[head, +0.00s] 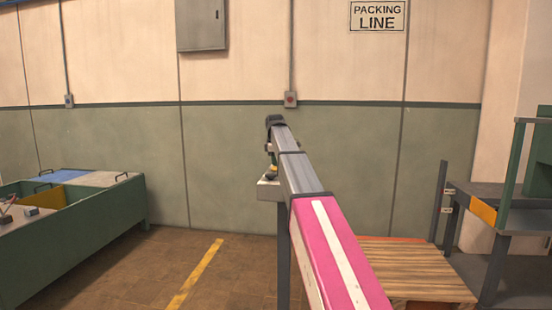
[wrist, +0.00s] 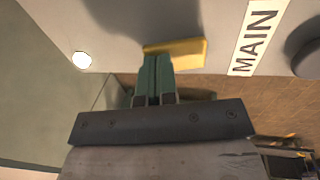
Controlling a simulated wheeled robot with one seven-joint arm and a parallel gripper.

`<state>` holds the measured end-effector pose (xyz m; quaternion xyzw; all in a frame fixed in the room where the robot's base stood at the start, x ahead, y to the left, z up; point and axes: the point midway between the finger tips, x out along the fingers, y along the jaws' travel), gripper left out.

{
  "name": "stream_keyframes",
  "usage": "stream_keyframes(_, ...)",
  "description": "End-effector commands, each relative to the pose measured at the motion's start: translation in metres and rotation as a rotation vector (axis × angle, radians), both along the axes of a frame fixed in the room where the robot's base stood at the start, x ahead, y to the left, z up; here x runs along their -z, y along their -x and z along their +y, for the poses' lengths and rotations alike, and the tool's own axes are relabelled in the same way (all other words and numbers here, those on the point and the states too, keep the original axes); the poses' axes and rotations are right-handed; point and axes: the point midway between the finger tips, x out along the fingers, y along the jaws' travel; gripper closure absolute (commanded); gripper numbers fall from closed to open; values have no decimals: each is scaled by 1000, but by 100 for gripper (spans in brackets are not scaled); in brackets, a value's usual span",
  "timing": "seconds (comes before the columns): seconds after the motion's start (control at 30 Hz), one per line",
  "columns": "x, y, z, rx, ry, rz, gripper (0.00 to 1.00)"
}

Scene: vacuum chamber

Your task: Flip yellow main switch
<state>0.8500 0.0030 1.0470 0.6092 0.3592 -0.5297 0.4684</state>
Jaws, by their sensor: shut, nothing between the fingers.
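The yellow main switch (wrist: 187,52) shows in the wrist view as a flat yellow lever on a pale panel, beside a white label (wrist: 253,38) reading MAIN. My gripper (wrist: 156,62) has its green fingers shut together, with nothing between them. The fingertips are at the lever's near edge and overlap it in the picture. I cannot tell whether they touch it. In the head view my arm reaches forward to a grey box on a post (head: 268,190), and a small yellow part (head: 271,170) shows on top of it. The arm hides much of the box.
A dark round knob (wrist: 306,52) and a white round part (wrist: 81,61) are on the panel. A green bin (head: 75,235) stands at the left, a wooden-topped surface (head: 415,268) and a dark shelf (head: 510,200) at the right. Floor is open around the yellow line (head: 196,272).

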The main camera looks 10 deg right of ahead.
Motion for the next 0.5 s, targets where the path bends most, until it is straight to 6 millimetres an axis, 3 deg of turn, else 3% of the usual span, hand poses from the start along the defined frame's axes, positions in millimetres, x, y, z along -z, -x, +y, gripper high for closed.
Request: stream_keyframes(0.5,5,-2,-1,0,0,1,100)
